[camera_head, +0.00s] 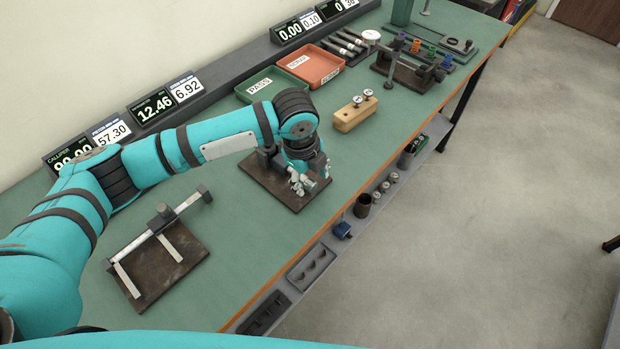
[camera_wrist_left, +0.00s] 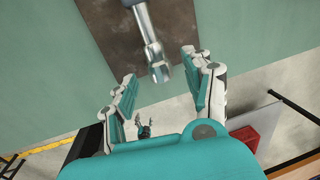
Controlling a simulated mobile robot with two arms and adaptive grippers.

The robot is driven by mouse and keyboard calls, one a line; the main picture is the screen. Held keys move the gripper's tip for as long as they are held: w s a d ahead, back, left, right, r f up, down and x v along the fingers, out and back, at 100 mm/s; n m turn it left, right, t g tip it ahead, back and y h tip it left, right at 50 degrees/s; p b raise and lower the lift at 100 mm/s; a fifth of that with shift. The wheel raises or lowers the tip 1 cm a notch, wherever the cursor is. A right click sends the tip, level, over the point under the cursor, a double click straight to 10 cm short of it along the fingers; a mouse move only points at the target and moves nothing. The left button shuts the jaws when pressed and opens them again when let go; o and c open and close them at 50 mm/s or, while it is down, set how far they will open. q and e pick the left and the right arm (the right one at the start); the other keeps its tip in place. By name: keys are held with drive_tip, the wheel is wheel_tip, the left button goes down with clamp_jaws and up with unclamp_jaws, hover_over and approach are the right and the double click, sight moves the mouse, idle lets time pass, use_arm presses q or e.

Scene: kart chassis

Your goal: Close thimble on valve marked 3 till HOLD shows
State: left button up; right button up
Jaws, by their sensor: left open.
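My left gripper (camera_head: 309,181) is above the dark plate (camera_head: 262,187) in the middle of the bench. The rest of that tool is mostly hidden by my arm in the head view. I cannot make out a valve marked 3 or the word HOLD. My right gripper is not in view.
A caliper-like fixture (camera_head: 160,232) stands on a plate at the left. A wooden block (camera_head: 353,115) carries two small round-topped parts. The green PASS tray (camera_head: 268,88) and red tray (camera_head: 318,66) lie behind. Display panels (camera_head: 154,106) line the wall. A lower shelf (camera_head: 312,270) holds small parts.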

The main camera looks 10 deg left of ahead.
use_arm(q)
drive_tip(key=shift+w+d+f, duration=0.1)
drive_tip(key=shift+w+f, duration=0.05)
drive_tip(key=shift+f, duration=0.95)
drive_tip(key=shift+r, duration=0.1)
clamp_jaws()
